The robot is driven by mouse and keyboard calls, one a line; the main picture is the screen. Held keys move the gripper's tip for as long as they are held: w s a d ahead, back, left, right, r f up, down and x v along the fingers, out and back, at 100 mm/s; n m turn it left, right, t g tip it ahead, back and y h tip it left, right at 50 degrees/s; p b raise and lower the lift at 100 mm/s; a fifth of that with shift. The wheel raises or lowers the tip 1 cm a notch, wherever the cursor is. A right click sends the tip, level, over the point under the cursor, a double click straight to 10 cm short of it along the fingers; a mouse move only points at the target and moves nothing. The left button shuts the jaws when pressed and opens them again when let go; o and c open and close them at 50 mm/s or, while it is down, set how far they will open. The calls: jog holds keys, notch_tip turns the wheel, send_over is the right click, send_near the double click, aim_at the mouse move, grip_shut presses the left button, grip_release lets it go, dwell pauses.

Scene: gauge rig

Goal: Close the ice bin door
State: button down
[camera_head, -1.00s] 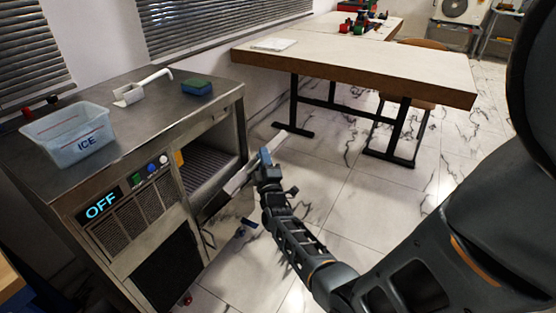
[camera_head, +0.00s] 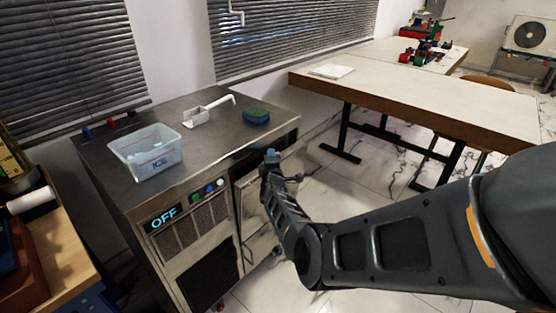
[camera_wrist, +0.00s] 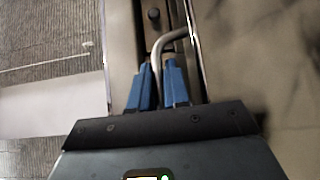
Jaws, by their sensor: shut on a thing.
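The ice bin door (camera_head: 252,203) is a metal panel on the front of the steel ice machine (camera_head: 225,125), right of the vent and OFF display. It stands raised, close to the front face. A dark strip shows along its top, and my arm hides part of it, so I cannot tell if it is fully flush. My gripper (camera_head: 270,156) is at the upper part of the door. In the wrist view, the blue fingers of my gripper (camera_wrist: 156,68) are shut on the bent metal handle (camera_wrist: 173,37).
A clear ICE tub (camera_head: 146,155), a white scoop holder (camera_head: 197,117) and a green-blue sponge (camera_head: 256,116) sit on the machine's top. A wooden table (camera_head: 420,95) stands behind at right. Marble floor between them is open.

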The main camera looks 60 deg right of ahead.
jog(key=shift+w, duration=0.35)
jog(key=c, duration=1.2)
grip_release()
jog(key=shift+c, duration=0.2)
jog(key=shift+d, duration=0.1)
jog(key=p+v, duration=0.4)
jog(key=v, duration=0.4)
